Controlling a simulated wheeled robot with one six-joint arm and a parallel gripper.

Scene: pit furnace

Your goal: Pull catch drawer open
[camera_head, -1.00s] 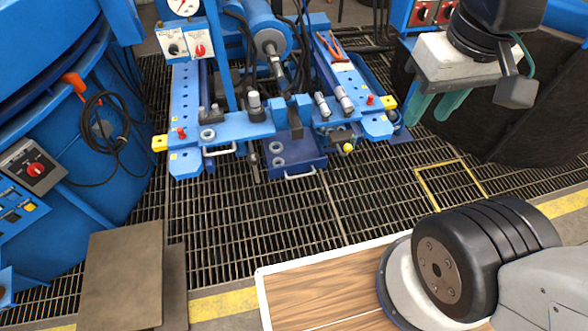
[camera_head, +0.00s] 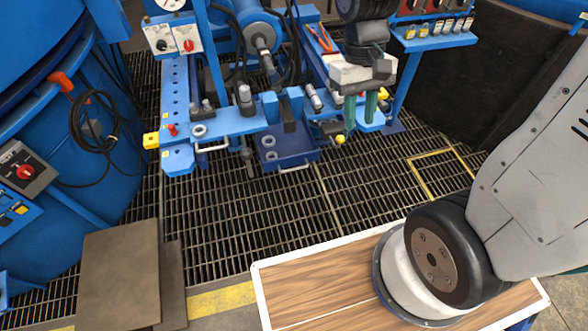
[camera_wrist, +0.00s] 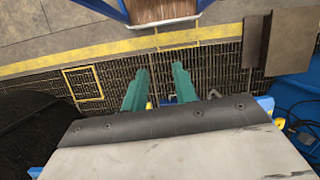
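The blue catch drawer (camera_head: 298,155) sits low at the middle of the blue machine's front, with a pale bar handle (camera_head: 294,167) on its front face. Part of its top shows in front of the crossbeam, with metal rings on its left side. My gripper (camera_head: 360,120) hangs fingers down, to the right of the drawer and apart from its handle. Its two teal fingers are spread with nothing between them. In the wrist view my gripper (camera_wrist: 160,70) is also open and empty, above the floor grating. The drawer is mostly hidden there.
A second pale handle (camera_head: 213,148) is on the machine's left side. A yellow knob (camera_head: 340,140) is close to my fingers. A shelf with small bottles (camera_head: 438,36) stands behind at right. The grating (camera_head: 245,210) before the drawer is clear.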

